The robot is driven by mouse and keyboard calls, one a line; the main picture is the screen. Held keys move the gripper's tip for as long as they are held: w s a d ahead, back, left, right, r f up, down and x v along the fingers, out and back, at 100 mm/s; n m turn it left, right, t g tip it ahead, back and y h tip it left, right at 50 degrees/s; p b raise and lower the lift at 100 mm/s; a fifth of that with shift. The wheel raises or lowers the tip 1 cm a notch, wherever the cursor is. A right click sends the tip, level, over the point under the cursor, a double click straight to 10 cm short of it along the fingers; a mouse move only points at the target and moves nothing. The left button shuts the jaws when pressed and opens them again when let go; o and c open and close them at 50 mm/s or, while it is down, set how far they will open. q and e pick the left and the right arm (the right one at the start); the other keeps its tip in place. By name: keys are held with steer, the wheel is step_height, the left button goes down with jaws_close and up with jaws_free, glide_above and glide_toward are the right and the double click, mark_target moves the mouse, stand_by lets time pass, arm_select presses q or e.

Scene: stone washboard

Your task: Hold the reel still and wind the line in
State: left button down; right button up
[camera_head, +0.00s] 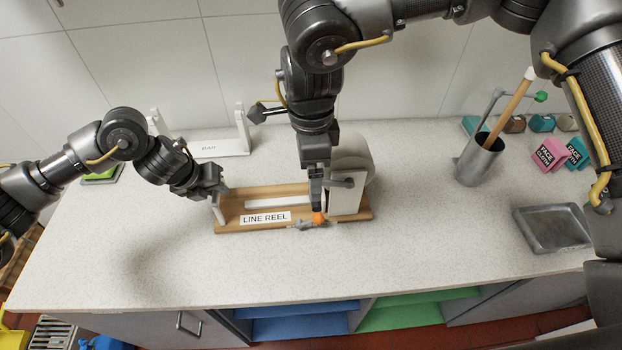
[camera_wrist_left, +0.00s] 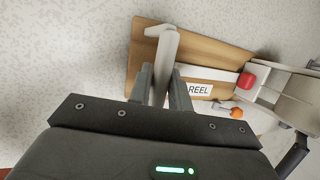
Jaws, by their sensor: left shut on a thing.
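The line reel stands on a wooden base (camera_head: 272,226) labelled LINE REEL near the middle of the counter. A pale drum and upright block (camera_head: 346,199) are at its right end. My left gripper (camera_head: 213,197) is at the left end of the base; in the left wrist view its fingers (camera_wrist_left: 163,88) are shut on a pale post (camera_wrist_left: 166,45) there. My right gripper (camera_head: 317,192) points down just in front of the block, by a grey crank arm. An orange ball (camera_head: 318,217) shows just below its fingertips. Whether the right fingers grip anything is hidden. A red piece (camera_wrist_left: 245,80) shows beside the block.
A white stand labelled BAD (camera_head: 222,147) is behind the reel. A metal cup (camera_head: 480,160) with a wooden stick, pink and teal boxes (camera_head: 551,154) and a grey tray (camera_head: 553,228) are at the right. The counter in front of the reel is clear.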

arm_select(q)
steer(key=shift+a, duration=0.1)
arm_select(e)
step_height(320, 180, up, 6)
steer(key=shift+r, duration=0.15)
stand_by(0.4)
arm_select(q)
steer(key=c, duration=1.2)
jaws_free()
steer(key=shift+s+r, duration=0.1)
steer(key=shift+r, duration=0.25)
steer(key=v, duration=1.1)
steer(key=shift+a, duration=0.15)
steer(key=shift+s, duration=0.1)
